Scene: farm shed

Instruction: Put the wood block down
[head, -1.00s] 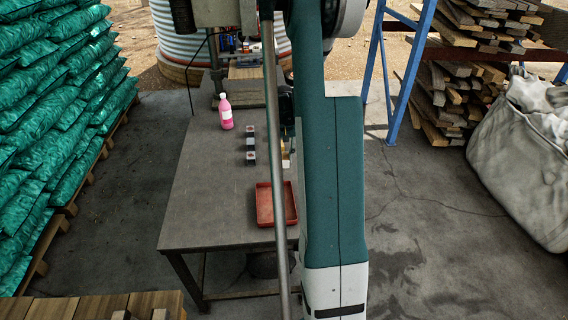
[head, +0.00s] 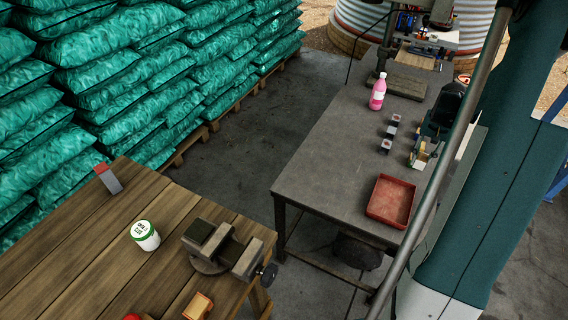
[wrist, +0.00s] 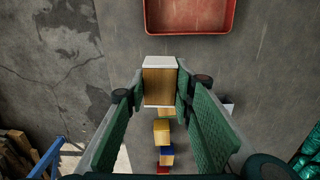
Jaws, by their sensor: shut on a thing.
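In the wrist view, my gripper (wrist: 159,92) is shut on a wood block (wrist: 159,86) with a white end and bare wood sides. The block sits between the two green ribbed finger pads. Beyond it lie several more wood blocks with coloured faces, among them a yellow one (wrist: 162,126) and a blue one (wrist: 167,149). In the head view, small blocks (head: 421,158) show by the right side of the grey table (head: 330,150), partly hidden by my arm. I cannot tell there which one is held, or whether it touches the table.
A red tray (head: 391,201) lies at the table's near end; it also shows in the wrist view (wrist: 190,31). Several small dark cubes (head: 390,133) and a pink bottle (head: 377,92) stand on the table. A wooden bench with a vise (head: 228,250) and a white-green can (head: 145,236) is nearer.

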